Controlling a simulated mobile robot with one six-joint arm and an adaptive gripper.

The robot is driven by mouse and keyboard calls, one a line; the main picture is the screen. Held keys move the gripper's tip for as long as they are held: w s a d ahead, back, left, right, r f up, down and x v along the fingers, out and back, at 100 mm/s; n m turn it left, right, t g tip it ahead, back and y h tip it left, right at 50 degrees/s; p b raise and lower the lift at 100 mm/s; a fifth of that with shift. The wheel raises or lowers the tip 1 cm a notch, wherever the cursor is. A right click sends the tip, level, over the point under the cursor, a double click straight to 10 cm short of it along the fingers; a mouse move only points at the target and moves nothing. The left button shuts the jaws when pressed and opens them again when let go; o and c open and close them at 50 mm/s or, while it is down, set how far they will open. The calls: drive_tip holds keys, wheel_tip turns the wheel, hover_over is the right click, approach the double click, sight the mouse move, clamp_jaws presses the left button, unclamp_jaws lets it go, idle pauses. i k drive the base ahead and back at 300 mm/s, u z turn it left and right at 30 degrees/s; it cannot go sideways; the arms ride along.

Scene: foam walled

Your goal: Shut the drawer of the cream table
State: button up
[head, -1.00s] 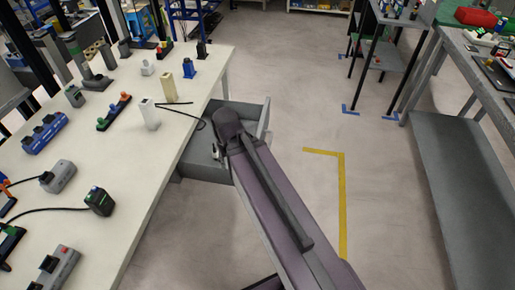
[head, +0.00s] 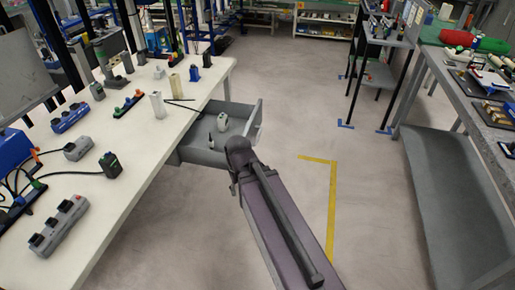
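The cream table (head: 150,133) fills the left of the head view. Its grey drawer (head: 204,157) stands pulled out from the table's right side, over the floor. Inside the drawer are a small light grey item (head: 222,122) and a thin dark item (head: 211,141). My arm reaches up from the bottom right, and its end is beside the drawer's near right corner. My gripper is mostly hidden behind the arm's wrist, so I cannot tell whether it touches the drawer or how its fingers stand.
Chargers, power strips and cables lie on the cream table, including a blue box (head: 12,150) at the left. A grey workbench (head: 470,90) with a low shelf and a dark-legged stand (head: 380,70) are at the right. The floor between is clear, with yellow tape (head: 333,205).

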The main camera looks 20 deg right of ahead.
sight(246, 120)
drive_tip(key=k, duration=0.45)
drive_tip(key=z, duration=0.45)
drive_tip(key=i, duration=1.5)
drive_tip(key=u, duration=1.05)
